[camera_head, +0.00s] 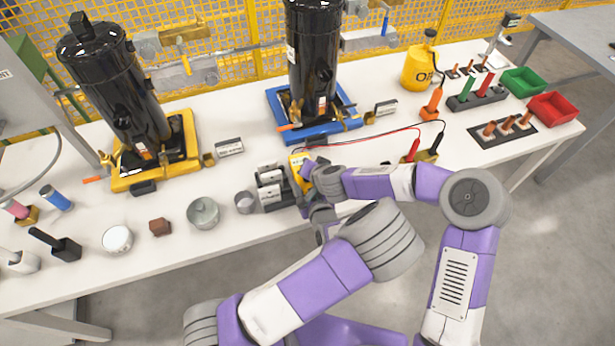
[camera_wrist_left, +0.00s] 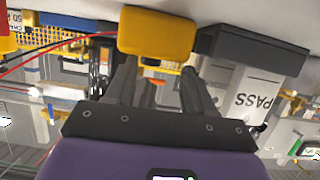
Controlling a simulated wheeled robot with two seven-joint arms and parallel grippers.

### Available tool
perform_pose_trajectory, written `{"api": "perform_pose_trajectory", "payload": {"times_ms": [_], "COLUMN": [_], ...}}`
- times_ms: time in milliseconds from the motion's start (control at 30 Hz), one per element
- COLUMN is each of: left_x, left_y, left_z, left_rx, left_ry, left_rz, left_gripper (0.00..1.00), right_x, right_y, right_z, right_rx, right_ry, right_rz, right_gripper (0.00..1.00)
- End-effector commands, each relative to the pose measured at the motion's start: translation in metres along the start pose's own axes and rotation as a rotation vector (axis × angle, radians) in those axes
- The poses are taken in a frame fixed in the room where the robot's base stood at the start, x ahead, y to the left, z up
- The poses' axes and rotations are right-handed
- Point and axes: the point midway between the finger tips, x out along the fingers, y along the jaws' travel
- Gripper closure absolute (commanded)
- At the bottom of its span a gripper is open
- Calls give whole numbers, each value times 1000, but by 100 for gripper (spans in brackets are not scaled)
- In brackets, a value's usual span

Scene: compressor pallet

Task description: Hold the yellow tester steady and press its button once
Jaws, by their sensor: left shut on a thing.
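The yellow tester (camera_head: 297,162) stands near the front middle of the table, partly hidden by my arms in the head view. In the left wrist view the tester (camera_wrist_left: 155,32) shows as a yellow block at the fingertips. My left gripper (camera_wrist_left: 157,75) is shut on the tester; its fingertips (camera_head: 308,203) are small and partly covered in the head view. My right gripper (camera_head: 312,172) is right at the tester's upper side, and its fingers are too small and hidden to judge. The tester's button cannot be made out.
A dark rack with white PASS tags (camera_head: 270,187) stands directly left of the tester; the tags also show in the wrist view (camera_wrist_left: 255,95). Black compressors on blue (camera_head: 345,100) and yellow trays stand behind.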

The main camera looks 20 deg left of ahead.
Motion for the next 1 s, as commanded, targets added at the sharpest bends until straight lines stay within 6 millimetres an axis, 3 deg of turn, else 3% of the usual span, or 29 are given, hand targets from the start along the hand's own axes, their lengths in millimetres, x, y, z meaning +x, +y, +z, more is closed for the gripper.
{"api": "perform_pose_trajectory", "payload": {"times_ms": [33, 1000], "left_x": [-1, -1], "left_y": [-9, -9], "left_z": [20, 20], "left_rx": [15, 15], "left_ry": [-57, -57], "left_rz": [-20, -21], "left_gripper": [90, 91], "right_x": [10, 17], "right_y": [24, 30], "right_z": [21, 27], "right_rx": [18, 16], "right_ry": [-43, -43], "right_rz": [37, 38], "right_gripper": [100, 100]}}
